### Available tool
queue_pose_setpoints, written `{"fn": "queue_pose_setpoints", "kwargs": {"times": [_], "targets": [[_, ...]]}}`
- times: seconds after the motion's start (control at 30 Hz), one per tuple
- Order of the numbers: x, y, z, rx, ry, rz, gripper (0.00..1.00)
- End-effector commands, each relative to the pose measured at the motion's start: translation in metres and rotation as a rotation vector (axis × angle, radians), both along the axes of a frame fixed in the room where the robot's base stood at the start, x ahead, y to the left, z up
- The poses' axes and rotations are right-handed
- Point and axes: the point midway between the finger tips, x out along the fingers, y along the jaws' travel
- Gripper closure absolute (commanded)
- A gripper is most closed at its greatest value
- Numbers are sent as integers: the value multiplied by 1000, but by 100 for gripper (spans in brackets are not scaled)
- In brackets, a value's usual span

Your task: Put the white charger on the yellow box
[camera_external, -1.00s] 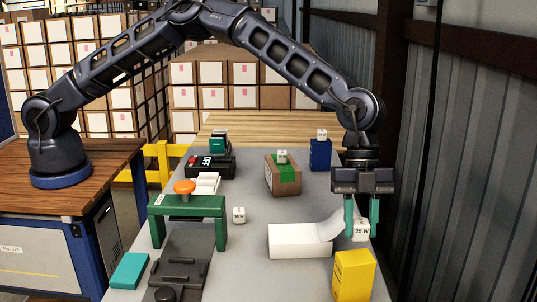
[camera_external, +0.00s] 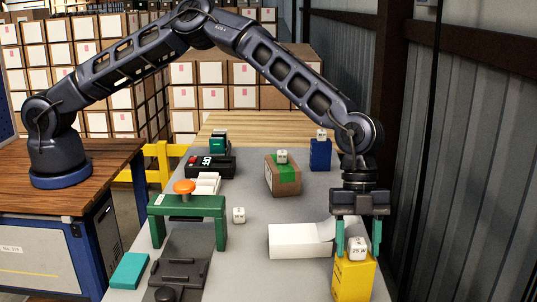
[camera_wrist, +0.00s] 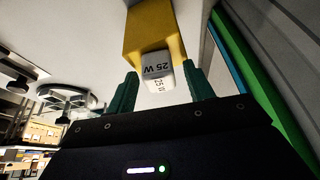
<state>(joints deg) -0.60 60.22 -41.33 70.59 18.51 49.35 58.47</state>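The white charger (camera_external: 358,249), marked 25 W, appears to rest on top of the yellow box (camera_external: 353,280). The yellow box stands upright near the front right of the grey table. My gripper (camera_external: 358,240) points down over the box with its green fingers on either side of the charger. The fingers are open, with a visible gap on each side. In the wrist view the charger (camera_wrist: 158,72) sits between the spread fingers, against the end of the yellow box (camera_wrist: 150,30). The exact contact under the charger is hard to see.
An open white carton (camera_external: 298,240) lies just left of the yellow box. A green stand (camera_external: 190,206) with an orange button, a small white cube (camera_external: 239,215) and a teal box (camera_external: 129,271) are further left. A brown carton (camera_external: 283,176) and blue box (camera_external: 320,155) stand behind. A corrugated wall is close on the right.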

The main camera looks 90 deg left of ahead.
Motion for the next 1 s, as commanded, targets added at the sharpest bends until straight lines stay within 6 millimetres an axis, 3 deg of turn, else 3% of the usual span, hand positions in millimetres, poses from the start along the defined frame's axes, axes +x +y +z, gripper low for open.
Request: {"fn": "queue_pose_setpoints", "kwargs": {"times": [0.37,0.8,1.0], "targets": [[1,3,9,0,-1,2,48],[0,33,83,0,-2,0,48],[0,43,106,-1,-1,1,48]]}}
